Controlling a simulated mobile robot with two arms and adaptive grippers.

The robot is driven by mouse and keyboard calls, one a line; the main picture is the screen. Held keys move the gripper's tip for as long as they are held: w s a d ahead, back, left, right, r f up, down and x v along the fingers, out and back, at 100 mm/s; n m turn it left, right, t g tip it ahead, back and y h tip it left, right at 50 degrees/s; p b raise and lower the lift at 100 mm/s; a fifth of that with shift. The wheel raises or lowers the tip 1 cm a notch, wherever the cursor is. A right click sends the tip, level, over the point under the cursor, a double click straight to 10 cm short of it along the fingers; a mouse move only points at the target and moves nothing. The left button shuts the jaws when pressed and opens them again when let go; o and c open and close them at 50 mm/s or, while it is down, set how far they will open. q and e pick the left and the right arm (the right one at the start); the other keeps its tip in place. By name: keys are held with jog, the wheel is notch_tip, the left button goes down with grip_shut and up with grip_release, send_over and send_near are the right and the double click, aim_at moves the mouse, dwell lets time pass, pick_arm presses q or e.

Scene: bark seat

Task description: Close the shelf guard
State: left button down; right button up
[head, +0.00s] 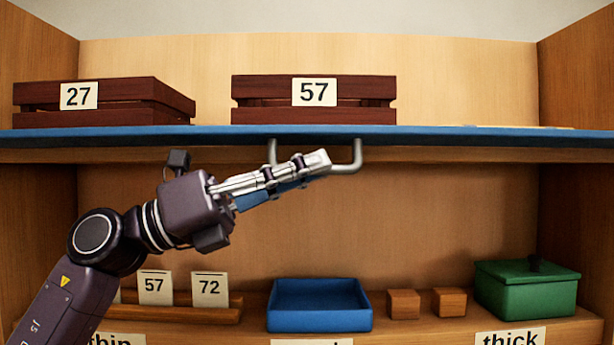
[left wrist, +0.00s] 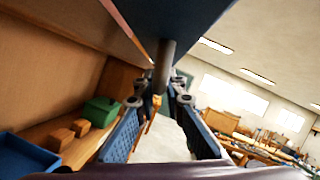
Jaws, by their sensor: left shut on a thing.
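The shelf guard (head: 450,137) is a long blue panel seen nearly edge-on in the head view, along the front of the upper shelf. Its grey U-shaped handle (head: 357,155) hangs below it. My left gripper (head: 312,163) reaches in from the left and is shut on the handle, its fingers crossing the handle's bar. In the left wrist view, the guard's blue face (left wrist: 190,20) is overhead and a grey handle post (left wrist: 164,66) comes down between the fingertips (left wrist: 160,105). The fingers hide part of the handle. My right gripper is not in view.
Dark red crates labelled 27 (head: 100,103) and 57 (head: 270,115) stand on the upper shelf. Below are a blue tray (head: 320,322), two wooden blocks (head: 403,304) (head: 449,302), a green lidded box (head: 526,290) and number cards (head: 155,288). The space around the handle is free.

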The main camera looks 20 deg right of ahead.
aim_at(307, 126)
pick_arm(q)
jog(key=n, duration=0.1)
jog(key=r+n+t+p, duration=0.1)
jog(key=n, duration=0.1)
jog(key=r+n+t+p, duration=0.1)
jog(key=n, duration=0.1)
jog(key=shift+s+a+r+y, duration=0.2)
jog(key=shift+s+r+y, duration=0.05)
jog(key=shift+s+y, duration=0.1)
notch_tip(307, 126, up, 2)
jog(key=n+t+p, duration=0.1)
jog(key=n+p, duration=0.1)
jog(key=n+t+y+p, duration=0.1)
jog(key=n+p, duration=0.1)
jog(key=n, duration=0.1)
jog(key=shift+r+n+p, duration=0.1)
jog(key=shift+n+p, duration=0.2)
jog(key=n+p, duration=0.1)
jog(key=r+n+y+p, duration=0.1)
jog(key=n+y+p, duration=0.1)
jog(key=n, duration=0.1)
jog(key=shift+w+d+r+p, duration=0.15)
jog(key=shift+w+r+p, duration=0.15)
jog(key=shift+p, duration=0.05)
jog(key=shift+w+d+r+n+y+p, duration=0.15)
jog(key=shift+n+y+p, duration=0.1)
jog(key=shift+n+p, duration=0.35)
jog(key=shift+w+a+r+n+y+p, duration=0.1)
jog(key=shift+w+n+y+p, duration=0.1)
jog(key=shift+n+p, duration=0.35)
